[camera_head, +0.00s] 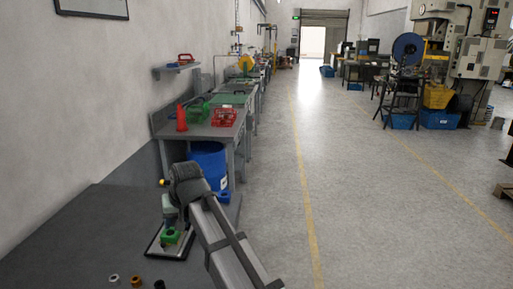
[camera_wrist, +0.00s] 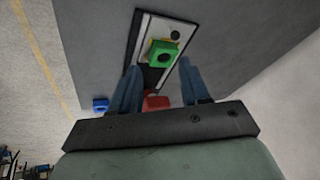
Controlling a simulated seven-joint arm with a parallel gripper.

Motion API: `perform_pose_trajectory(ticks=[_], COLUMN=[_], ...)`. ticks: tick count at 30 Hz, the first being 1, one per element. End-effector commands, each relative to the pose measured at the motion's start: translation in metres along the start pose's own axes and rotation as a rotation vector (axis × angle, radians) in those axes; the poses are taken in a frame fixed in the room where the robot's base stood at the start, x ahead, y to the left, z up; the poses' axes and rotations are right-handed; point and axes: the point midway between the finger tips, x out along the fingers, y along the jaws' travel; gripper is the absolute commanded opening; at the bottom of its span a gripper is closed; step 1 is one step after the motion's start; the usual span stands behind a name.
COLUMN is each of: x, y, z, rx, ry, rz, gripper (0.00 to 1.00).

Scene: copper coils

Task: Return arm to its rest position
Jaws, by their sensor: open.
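My gripper (camera_wrist: 159,66) shows in the wrist view as two blue fingers, spread apart with nothing held between them. In the head view it hangs from my bent arm (camera_head: 185,185), above the dark table. A green block with a round hole (camera_head: 171,236) sits below it on a white, black-edged plate (camera_head: 180,254). In the wrist view the green block (camera_wrist: 163,54) lies past the fingertips, with a yellow part beside it. A copper-coloured ring (camera_head: 136,280) lies at the table's near edge, between a silver ring (camera_head: 114,278) and a dark piece (camera_head: 159,284).
A blue barrel (camera_head: 207,160) stands beyond the table, under a workbench with a red cone (camera_head: 181,118) and a red crate (camera_head: 224,116). The wall runs along the left. Open floor (camera_head: 370,220) lies to the right. Machines stand far right.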

Motion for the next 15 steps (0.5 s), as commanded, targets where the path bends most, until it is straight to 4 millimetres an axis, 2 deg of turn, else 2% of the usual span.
perform_pose_trajectory(ticks=[8, 12, 15], x=[0.053, 0.078, 0.096], y=[0.147, 0.224, 0.269], z=[0.032, 0.062, 0.089], rx=[0.246, 0.373, 0.442], ry=[-0.012, -0.024, -0.043], rz=[0.179, 0.275, 0.33], gripper=[0.46, 0.46, 0.46])
